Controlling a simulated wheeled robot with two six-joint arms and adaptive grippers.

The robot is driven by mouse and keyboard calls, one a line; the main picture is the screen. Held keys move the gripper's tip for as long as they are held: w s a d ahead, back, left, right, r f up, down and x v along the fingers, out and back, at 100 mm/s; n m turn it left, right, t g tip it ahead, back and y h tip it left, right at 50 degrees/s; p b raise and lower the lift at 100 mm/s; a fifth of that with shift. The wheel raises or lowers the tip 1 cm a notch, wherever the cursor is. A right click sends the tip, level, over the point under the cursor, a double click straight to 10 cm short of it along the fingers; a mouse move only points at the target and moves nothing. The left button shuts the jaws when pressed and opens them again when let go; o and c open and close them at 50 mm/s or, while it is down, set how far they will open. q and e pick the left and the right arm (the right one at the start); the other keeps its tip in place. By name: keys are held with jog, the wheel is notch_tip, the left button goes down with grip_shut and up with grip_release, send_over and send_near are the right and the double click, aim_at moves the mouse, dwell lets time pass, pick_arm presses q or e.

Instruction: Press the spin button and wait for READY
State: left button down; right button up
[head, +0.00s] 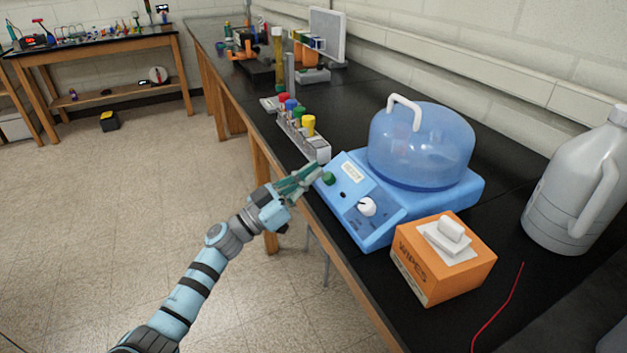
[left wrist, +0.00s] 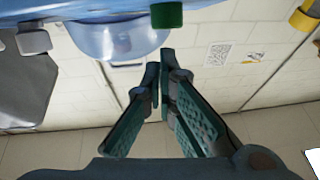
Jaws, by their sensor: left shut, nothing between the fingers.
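The blue spin machine (head: 375,230) stands on the black bench with its clear blue dome lid (head: 420,145) down. Its sloped front panel carries a green button (head: 329,179), a small black button, a white knob (head: 367,206) and a pale label or display (head: 352,172) too small to read. My left gripper (head: 317,168) is shut and empty, its tips close to the green button at the panel's left edge. In the left wrist view, which looks upside down, the green button (left wrist: 167,15) shows just beyond the shut fingertips (left wrist: 160,62), with a small gap in the picture. My right gripper is out of view.
An orange wipes box (head: 430,275) stands in front of the machine, and a grey jug (head: 570,190) stands to its right. A rack with coloured caps (head: 303,135) sits just behind the gripper. A red wire (head: 505,305) lies on the bench. The floor to the left is open.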

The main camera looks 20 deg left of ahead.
pick_arm(q)
jog(key=shift+w+d+f, duration=0.15)
jog(key=shift+w+f, duration=0.15)
jog(key=shift+f, duration=0.15)
jog(key=shift+w+d+f, duration=0.1)
jog(key=shift+d+f, duration=0.1)
jog(key=shift+f, duration=0.25)
jog(key=shift+w+d+f, duration=0.1)
jog(key=shift+w+f, duration=0.15)
jog(key=shift+f, duration=0.1)
notch_tip(320, 180, up, 4)
jog(key=s+a+p, duration=0.1)
jog(key=s+p, duration=0.1)
jog(key=p, duration=0.3)
jog(key=b+v, duration=0.1)
jog(key=v, duration=0.9)
jog(key=shift+f+b, duration=0.25)
jog(key=shift+b, duration=0.05)
jog(key=shift+a, duration=0.15)
